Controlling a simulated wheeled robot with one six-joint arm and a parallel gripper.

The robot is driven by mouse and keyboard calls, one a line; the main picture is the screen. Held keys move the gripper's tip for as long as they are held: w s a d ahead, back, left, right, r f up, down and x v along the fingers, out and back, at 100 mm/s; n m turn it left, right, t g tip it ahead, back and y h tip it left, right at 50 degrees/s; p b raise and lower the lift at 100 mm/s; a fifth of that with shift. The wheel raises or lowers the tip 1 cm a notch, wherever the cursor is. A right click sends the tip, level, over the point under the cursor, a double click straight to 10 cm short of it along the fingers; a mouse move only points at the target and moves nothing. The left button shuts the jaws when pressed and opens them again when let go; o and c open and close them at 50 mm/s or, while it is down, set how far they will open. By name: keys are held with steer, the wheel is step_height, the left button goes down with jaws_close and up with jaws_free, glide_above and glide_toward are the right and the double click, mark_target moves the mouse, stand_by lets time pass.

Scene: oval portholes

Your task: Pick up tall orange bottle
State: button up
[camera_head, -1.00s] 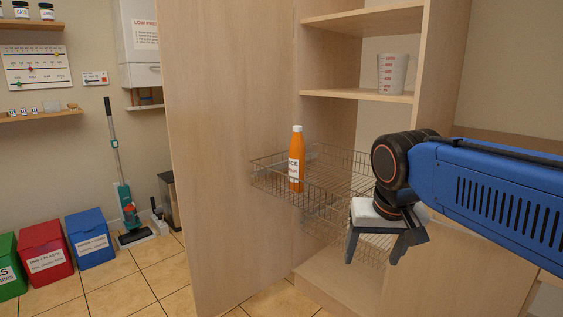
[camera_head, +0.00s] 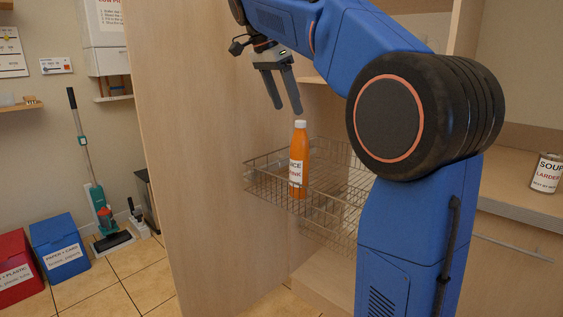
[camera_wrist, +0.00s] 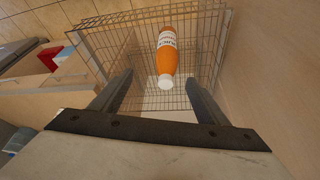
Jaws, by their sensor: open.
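The tall orange bottle (camera_head: 298,162) has a white cap and a white label, and stands upright in a wire basket (camera_head: 262,183) pulled out of the cupboard. My gripper (camera_head: 288,108) is open and empty, fingers pointing down, just above and slightly left of the bottle's cap in the head view. In the wrist view the bottle (camera_wrist: 166,55) lies ahead of the fingertips (camera_wrist: 160,78), its white cap nearest, roughly between the two fingers' lines. The fingers do not touch the bottle.
A tall wooden door panel (camera_head: 200,150) stands close on the left of the basket. A lower wire basket (camera_head: 330,228) hangs beneath. A soup can (camera_head: 546,173) stands on the counter at right. A blue bin (camera_head: 60,248) and a red bin (camera_head: 16,268) stand on the tiled floor.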

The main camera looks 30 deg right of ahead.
mark_target(300, 148)
steer(key=shift+m, duration=0.3)
steer(key=x, duration=0.5)
steer(key=w+x, duration=0.1)
steer(key=x, duration=1)
steer(key=shift+w+d+f, duration=0.2)
steer(key=shift+w, duration=0.2)
jaws_close()
